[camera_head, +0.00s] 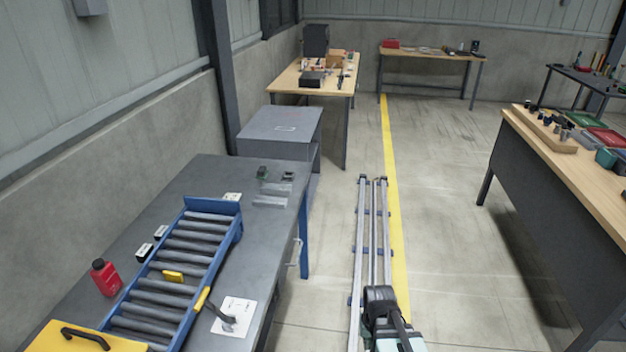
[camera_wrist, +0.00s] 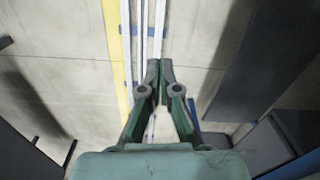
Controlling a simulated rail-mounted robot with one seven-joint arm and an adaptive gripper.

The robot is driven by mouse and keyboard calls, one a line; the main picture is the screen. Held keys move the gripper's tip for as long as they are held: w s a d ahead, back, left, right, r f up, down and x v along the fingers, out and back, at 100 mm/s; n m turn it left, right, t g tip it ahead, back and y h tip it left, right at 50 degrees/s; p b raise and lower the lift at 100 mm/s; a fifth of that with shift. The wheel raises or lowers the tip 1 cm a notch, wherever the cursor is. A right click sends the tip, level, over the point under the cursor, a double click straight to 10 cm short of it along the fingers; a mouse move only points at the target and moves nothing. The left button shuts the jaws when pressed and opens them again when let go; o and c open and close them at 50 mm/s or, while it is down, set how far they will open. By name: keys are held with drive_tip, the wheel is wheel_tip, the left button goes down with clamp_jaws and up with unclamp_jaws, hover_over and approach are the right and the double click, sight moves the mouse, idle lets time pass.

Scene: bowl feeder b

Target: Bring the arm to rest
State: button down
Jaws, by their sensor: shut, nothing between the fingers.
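My gripper (camera_wrist: 160,84) shows in the wrist view with its two green fingers shut together and nothing between them. It points down over the floor rail (camera_wrist: 142,35), with no object close to the fingertips. In the head view, part of my arm (camera_head: 383,310) shows low in the picture, over the near end of the rail (camera_head: 372,230). The fingers cannot be made out in the head view.
A dark grey table (camera_head: 180,185) with a blue roller conveyor (camera_head: 228,207), a red bottle (camera_head: 105,278) and a yellow case (camera_head: 50,340) stands left. A grey cabinet (camera_head: 280,125) is behind it. A wooden-topped bench (camera_head: 560,165) is at right. The floor around the rail is clear.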

drive_tip(key=s+f+g+b, duration=0.1)
drive_tip(key=s+f+g, duration=0.2)
drive_tip(key=s+f, duration=0.8)
drive_tip(key=s+f+g+b, duration=0.2)
drive_tip(key=s+f, duration=0.9)
drive_tip(key=s, duration=0.8)
drive_tip(key=shift+d+g+b, duration=0.25)
drive_tip(key=shift+g+b, duration=0.05)
drive_tip(key=shift+g, duration=0.6)
